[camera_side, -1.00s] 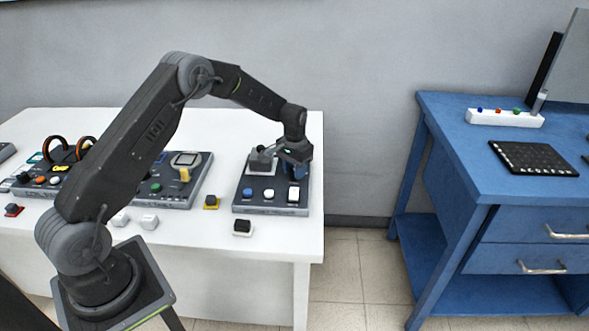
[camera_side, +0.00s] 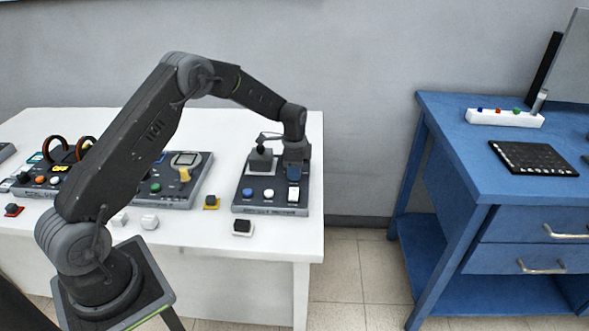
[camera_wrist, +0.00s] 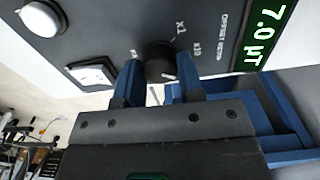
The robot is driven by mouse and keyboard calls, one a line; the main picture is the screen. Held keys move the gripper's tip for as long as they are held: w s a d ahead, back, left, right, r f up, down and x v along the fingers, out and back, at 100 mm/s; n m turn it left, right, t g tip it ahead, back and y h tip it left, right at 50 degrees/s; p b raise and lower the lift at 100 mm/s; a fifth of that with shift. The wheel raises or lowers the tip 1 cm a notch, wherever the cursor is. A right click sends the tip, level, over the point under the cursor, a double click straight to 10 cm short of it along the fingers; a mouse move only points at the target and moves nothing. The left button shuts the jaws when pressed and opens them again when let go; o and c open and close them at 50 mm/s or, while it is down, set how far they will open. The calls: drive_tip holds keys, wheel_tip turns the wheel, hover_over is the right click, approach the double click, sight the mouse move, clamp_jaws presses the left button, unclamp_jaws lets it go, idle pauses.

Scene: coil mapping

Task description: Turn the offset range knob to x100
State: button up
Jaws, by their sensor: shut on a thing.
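The dark round offset range knob (camera_wrist: 158,58) stands on the grey panel in the wrist view. "x1" and "x10" are printed beside it, with the partly readable offset range label (camera_wrist: 218,38) farther right. An "x100" mark cannot be made out. My gripper (camera_wrist: 158,68) has its blue fingers on either side of the knob and is shut on it. A small white line shows near the knob, but I cannot tell which mark the knob points to. In the side view my gripper (camera_side: 294,170) points down at the right-hand panel (camera_side: 262,207) and hides the knob.
A display (camera_wrist: 262,35) reads 7.0 µT. A white rocker switch (camera_wrist: 92,73) and a white round button (camera_wrist: 42,18) sit left of the knob. A dark block (camera_side: 261,161) stands left of my gripper. The blue bench (camera_side: 440,112) is apart at right.

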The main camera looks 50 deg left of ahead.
drive_tip(key=shift+m, duration=1.2)
drive_tip(key=o, duration=0.9)
wheel_tip(320, 180, up, 14)
drive_tip(key=shift+f, duration=0.1)
